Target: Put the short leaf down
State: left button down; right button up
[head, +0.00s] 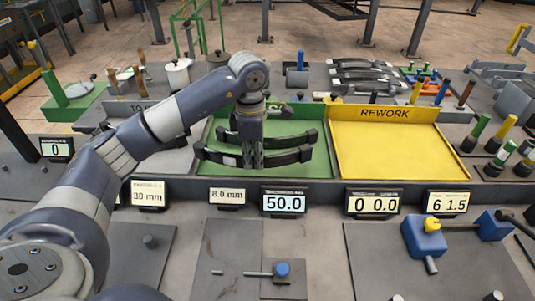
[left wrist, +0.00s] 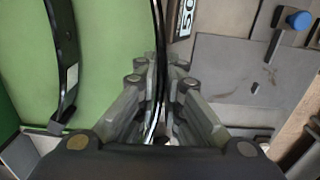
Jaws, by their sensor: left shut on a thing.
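My left gripper (head: 252,160) is shut on a dark curved leaf, taken as the short leaf (head: 290,157), above the front part of the green tray (head: 312,174). In the left wrist view the short leaf (left wrist: 157,35) shows as a thin dark edge between the fingers. A second dark leaf (head: 303,139) is just behind it in the head view. In the left wrist view this second leaf (left wrist: 66,45) has a pale label and is over the green surface, apart from the gripper. I cannot tell whether the held leaf touches the tray. My right gripper is not in view.
A yellow tray marked REWORK (head: 385,150) is right of the green one and empty. A display reading 50.0 (head: 284,202) stands in front with several others. Stacked leaves (head: 362,75) lie at the back. Coloured-handled tools (head: 500,130) stand at the right.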

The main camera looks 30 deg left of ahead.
aim_at(267, 171)
pick_arm(q)
jog(key=w, duration=0.1)
jog(key=w+d, duration=0.1)
jog(key=w+p, duration=0.1)
jog(key=shift+w+d, duration=0.25)
jog(key=shift+w, duration=0.3)
jog(key=shift+d+f+p, duration=0.1)
jog(key=shift+f+p, duration=0.75)
jog(key=shift+f, duration=1)
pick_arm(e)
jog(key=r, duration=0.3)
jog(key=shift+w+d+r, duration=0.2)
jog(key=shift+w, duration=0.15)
pick_arm(q)
jog(key=shift+f, duration=0.1)
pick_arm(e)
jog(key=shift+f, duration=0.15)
pick_arm(q)
jog(key=c, duration=1.8)
grip_release()
jog(key=shift+o, duration=0.4)
jog(key=shift+s, duration=0.1)
